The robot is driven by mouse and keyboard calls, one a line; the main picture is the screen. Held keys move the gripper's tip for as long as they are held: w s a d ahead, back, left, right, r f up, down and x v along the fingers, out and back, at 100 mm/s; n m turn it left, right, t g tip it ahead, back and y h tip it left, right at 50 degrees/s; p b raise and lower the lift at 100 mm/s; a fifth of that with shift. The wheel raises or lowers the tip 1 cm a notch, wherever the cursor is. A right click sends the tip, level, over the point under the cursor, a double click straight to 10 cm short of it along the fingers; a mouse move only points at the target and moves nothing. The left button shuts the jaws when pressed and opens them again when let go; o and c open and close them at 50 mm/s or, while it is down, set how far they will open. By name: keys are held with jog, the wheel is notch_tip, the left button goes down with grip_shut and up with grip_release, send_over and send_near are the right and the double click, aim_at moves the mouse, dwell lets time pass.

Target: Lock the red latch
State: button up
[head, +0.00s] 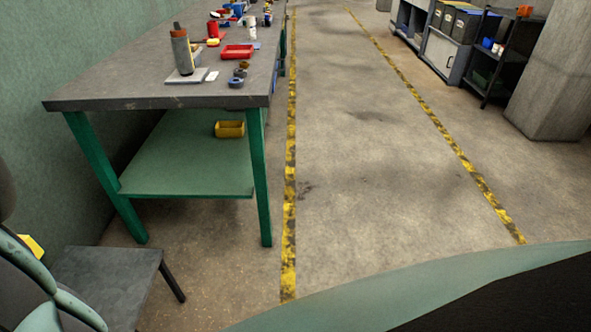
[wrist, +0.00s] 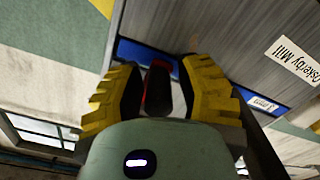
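In the wrist view, a narrow dark part with red edges, which looks like the red latch (wrist: 158,88), shows between the two yellow ridged fingers of my gripper (wrist: 160,72). The fingers are apart, one on each side of it, with small gaps visible beside it. I cannot tell whether either finger touches it, or how the latch is turned. The head view does not show the latch.
A dark low surface (head: 105,280) is at lower left. The floor lane (head: 370,160) is clear; shelving (head: 490,60) stands at right.

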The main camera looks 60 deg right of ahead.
jog(key=shift+o, duration=1.4)
jog(key=shift+w+a+r, duration=0.1)
jog(key=shift+a+r, duration=0.05)
jog(key=v, duration=0.7)
jog(key=shift+d, duration=0.25)
